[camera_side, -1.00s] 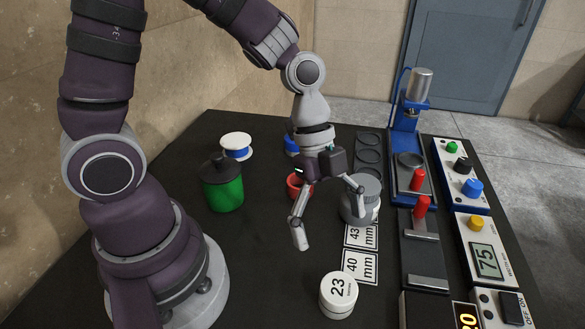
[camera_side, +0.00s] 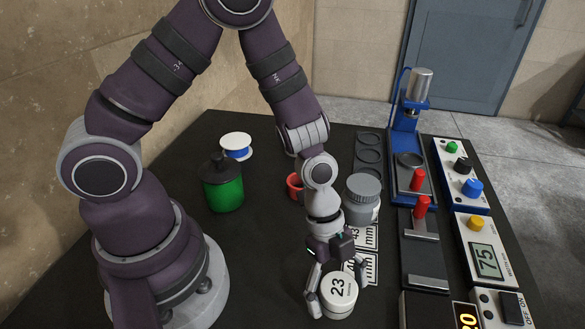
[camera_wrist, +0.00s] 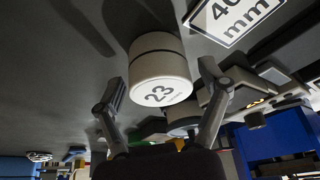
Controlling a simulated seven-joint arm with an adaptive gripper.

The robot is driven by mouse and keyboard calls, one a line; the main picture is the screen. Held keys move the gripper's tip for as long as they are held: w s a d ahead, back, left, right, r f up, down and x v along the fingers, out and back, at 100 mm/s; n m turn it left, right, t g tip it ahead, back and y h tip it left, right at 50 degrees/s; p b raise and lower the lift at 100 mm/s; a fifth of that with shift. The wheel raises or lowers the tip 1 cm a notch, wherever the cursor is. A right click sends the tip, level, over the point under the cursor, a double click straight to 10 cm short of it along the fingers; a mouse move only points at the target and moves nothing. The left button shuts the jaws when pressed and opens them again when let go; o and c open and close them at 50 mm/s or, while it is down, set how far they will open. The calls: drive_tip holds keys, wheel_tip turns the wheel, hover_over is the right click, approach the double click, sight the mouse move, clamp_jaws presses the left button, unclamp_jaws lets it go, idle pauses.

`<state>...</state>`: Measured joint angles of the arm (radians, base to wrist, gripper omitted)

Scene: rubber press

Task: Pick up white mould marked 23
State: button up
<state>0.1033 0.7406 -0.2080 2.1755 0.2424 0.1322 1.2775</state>
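The white mould marked 23 (camera_side: 338,293) is a short round cylinder standing upright on the dark table near the front. My gripper (camera_side: 337,290) is low at the mould, with one finger on its left side and one on its right. In the wrist view the mould (camera_wrist: 160,80) shows its 23 on the end face, with a dark line around its side. There my gripper's fingers (camera_wrist: 162,85) are spread wide, with a gap between each finger and the mould. My gripper is open and holds nothing.
A card marked 40 mm (camera_wrist: 232,15) lies close beside the mould. The blue press (camera_side: 408,130) and control boxes (camera_side: 486,255) line the right side. The table left of the mould is clear.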

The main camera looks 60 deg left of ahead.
drive_tip(key=c, duration=1)
drive_tip(key=shift+r, duration=0.1)
